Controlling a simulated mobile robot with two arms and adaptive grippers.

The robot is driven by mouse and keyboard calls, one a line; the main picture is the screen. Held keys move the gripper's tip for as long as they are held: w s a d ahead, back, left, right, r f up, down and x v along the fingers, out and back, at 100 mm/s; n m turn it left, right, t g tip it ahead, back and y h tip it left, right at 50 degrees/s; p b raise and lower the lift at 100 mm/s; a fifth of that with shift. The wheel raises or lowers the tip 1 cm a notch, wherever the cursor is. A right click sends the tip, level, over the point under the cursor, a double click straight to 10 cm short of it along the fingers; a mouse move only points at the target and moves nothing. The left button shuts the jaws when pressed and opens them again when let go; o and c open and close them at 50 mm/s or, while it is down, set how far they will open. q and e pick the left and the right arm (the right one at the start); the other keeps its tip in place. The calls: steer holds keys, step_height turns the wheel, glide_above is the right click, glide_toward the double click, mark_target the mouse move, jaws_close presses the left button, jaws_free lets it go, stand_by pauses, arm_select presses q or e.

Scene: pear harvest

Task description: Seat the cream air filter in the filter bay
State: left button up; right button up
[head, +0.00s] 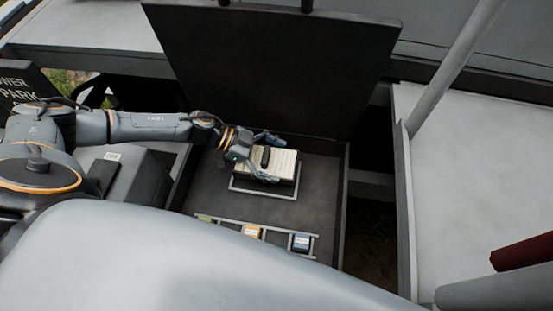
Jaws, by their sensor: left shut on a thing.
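The cream air filter (287,163) is a ribbed cream block with a dark handle on top, right of centre in the head view. My left gripper (270,158) reaches in from the left and is shut on the filter, one finger at its far side and one at its near side. The filter bay (264,193) shows as a light rectangular rim on the dark compartment floor, beneath and around the filter. The filter lies over the bay; I cannot tell whether it is down inside or just above. My right gripper is out of view.
A dark raised lid (270,70) stands behind the compartment. In front of the bay a light rack (275,241) holds a yellow block (252,231) and a blue-and-white block (301,242). A grey pole (455,65) rises at the right. Bare dark floor (318,195) lies right of the bay.

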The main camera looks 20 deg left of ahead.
arm_select(q)
step_height(320, 180, down, 2)
steer(key=shift+b, duration=0.85)
steer(key=shift+f, duration=0.2)
steer(key=shift+f+b, duration=0.55)
steer(key=shift+f, duration=0.3)
steer(key=shift+f+b, duration=0.4)
steer(key=shift+f, duration=0.45)
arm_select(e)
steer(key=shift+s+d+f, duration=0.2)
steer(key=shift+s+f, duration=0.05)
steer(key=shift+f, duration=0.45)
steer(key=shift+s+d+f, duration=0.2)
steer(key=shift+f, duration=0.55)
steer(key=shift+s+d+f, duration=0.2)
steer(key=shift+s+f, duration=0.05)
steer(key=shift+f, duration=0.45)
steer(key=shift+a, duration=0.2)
arm_select(q)
steer(key=o, duration=0.9)
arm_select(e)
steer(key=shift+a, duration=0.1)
arm_select(q)
steer(key=shift+r, duration=0.1)
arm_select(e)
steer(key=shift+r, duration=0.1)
